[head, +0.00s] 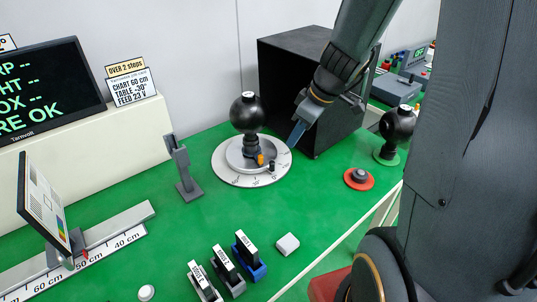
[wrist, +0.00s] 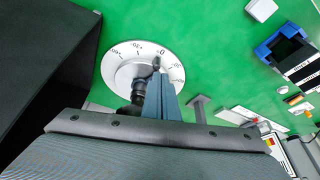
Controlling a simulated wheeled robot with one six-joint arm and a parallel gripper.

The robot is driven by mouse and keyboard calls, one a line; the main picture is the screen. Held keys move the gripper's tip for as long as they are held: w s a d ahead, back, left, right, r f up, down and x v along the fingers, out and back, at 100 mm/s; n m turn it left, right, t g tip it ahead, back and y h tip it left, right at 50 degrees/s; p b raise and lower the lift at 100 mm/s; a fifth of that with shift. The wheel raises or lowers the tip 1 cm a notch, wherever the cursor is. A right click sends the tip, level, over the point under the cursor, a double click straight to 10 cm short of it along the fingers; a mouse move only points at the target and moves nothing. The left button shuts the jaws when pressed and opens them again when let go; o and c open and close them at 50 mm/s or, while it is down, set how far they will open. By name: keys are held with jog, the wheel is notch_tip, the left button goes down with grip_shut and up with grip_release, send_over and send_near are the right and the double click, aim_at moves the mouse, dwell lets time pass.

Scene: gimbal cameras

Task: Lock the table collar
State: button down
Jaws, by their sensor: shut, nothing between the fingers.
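The rotary table is a white graduated disc (head: 225,172) with a grey raised hub, on the green bench. A black ball-shaped camera (head: 247,112) stands upright on it. At the hub's front are a small orange tab (head: 260,159) and a small dark knob (head: 272,166); I cannot tell which is the collar lock. My gripper (head: 294,137) is shut and empty, its blue-grey fingers pointing down at the disc's right edge. In the wrist view the fingers (wrist: 161,82) overlap the disc (wrist: 112,76), just by the dark knob (wrist: 156,62). The orange tab is not visible there.
A black box (head: 285,75) stands close behind my gripper. A grey post (head: 184,170) is left of the table. A red-based button (head: 359,178) and a second black ball camera (head: 397,125) are at right. Several labelled switches (head: 226,264) stand in front. Green bench between is clear.

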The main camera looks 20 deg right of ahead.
aim_at(270, 163)
jog(key=x, duration=1)
jog(key=shift+f, duration=0.1)
jog(key=shift+w+a+r+p, duration=0.25)
jog(key=shift+w+a+p, duration=0.75)
jog(key=shift+p, duration=0.1)
jog(key=shift+w+a+f+p, duration=0.15)
jog(key=shift+w+a+p, duration=0.15)
jog(key=shift+w, duration=0.15)
